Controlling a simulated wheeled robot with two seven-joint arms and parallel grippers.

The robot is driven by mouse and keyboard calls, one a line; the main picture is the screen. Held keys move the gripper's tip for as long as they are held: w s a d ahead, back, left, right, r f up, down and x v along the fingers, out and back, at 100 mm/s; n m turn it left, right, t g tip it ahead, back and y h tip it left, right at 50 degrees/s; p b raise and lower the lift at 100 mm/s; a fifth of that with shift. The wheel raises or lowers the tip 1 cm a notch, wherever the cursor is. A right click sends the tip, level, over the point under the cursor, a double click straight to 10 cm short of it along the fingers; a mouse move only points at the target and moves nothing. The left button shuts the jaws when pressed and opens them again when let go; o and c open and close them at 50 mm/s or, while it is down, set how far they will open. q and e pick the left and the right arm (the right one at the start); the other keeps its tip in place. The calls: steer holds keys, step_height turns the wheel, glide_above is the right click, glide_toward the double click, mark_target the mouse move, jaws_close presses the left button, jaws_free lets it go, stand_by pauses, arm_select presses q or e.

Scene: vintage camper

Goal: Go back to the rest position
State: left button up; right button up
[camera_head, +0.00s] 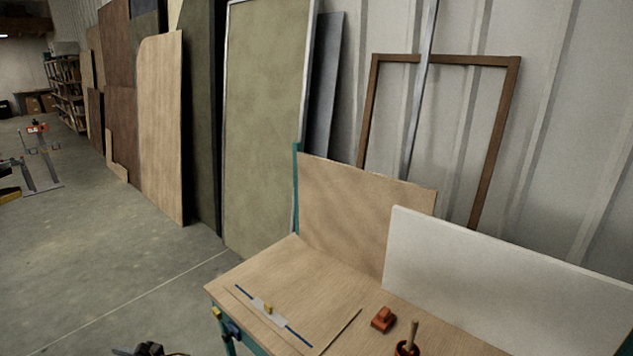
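The wooden workbench (345,285) stands at the lower middle and right.
On the bench are a thin board with a blue-and-white strip and yellow block (268,307), a small orange-red block (383,319) and a red-brown pot with a wooden handle (408,348). A white panel (500,275) stands along its back. Open concrete floor (110,260) lies to the left.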

arm_select(q)
steer(key=s+a+f+n+g+h, duration=0.1)
steer(key=s+a+f+n+h, duration=0.15)
steer(key=s+f, duration=0.5)
steer(key=s+a+f+n+g+h, duration=0.1)
steer(key=s+f+n+h, duration=0.3)
steer(key=f, duration=0.7)
steer(key=s+a+f+n+g+h, duration=0.1)
steer(key=s+a+f+n+h, duration=0.15)
steer(key=s+f, duration=0.6)
steer(key=s+a+f+n+t+h, duration=0.1)
steer(key=s+a+f+n, duration=0.15)
steer(key=s, duration=0.55)
steer(key=s+a+f+n+h, duration=0.1)
steer(key=s+a+f+n, duration=0.2)
steer(key=s, duration=0.5)
steer(key=s+a+f+n+t+h, duration=0.1)
steer(key=s+a+n+h, duration=0.15)
steer(key=s+a, duration=0.4)
steer(key=s+d+f+h+b, duration=0.1)
steer(key=d+f, duration=0.3)
steer(key=d, duration=1)
steer(key=s+d+f+n+h+b, duration=0.1)
steer(key=d+f, duration=0.4)
steer(key=d, duration=0.9)
steer(key=s+d+f+n+h+b, duration=0.1)
steer(key=d+f, duration=0.4)
steer(key=d, duration=0.9)
steer(key=shift+s+g+h, duration=0.4)
steer(key=shift+s+h, duration=0.25)
